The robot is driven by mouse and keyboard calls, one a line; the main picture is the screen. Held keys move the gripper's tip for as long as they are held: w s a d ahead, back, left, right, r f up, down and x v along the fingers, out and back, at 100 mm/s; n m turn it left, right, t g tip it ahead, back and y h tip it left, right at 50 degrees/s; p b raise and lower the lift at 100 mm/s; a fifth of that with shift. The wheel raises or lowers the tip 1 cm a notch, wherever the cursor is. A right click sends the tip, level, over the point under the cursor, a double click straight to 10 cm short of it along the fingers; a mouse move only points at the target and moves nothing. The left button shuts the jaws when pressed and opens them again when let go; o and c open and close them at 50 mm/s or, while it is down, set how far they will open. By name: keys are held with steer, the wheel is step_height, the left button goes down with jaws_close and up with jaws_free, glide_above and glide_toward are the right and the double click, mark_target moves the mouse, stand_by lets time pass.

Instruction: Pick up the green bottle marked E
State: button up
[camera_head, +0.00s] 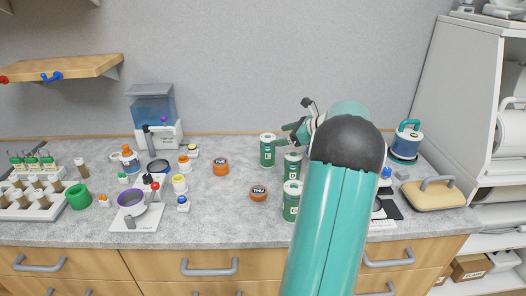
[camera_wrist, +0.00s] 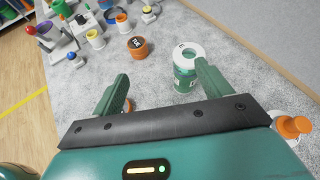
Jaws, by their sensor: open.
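Three green bottles with white lids stand on the grey counter in the head view: a back one (camera_head: 267,153), a middle one (camera_head: 292,166) and a front one (camera_head: 291,207). Their letters are too small for me to read surely. My gripper (camera_head: 285,134) is at the back of the counter, near the back and middle bottles, partly hidden by my arm. In the wrist view my gripper (camera_wrist: 161,72) is open and empty.
Farther left are a purple-rimmed bowl (camera_head: 132,200), small bottles and a white rack (camera_head: 30,205). A teal-handled device (camera_head: 406,143) and a tan-lidded box (camera_head: 433,194) are at right.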

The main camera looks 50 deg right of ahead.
steer(key=m+t+h, duration=0.1)
steer(key=m, duration=0.1)
glide_toward(271, 137)
steer(key=s, duration=0.2)
steer(key=x, duration=1.3)
steer(key=shift+w+r, duration=0.15)
steer(key=shift+r, duration=0.2)
steer(key=c, duration=1.7)
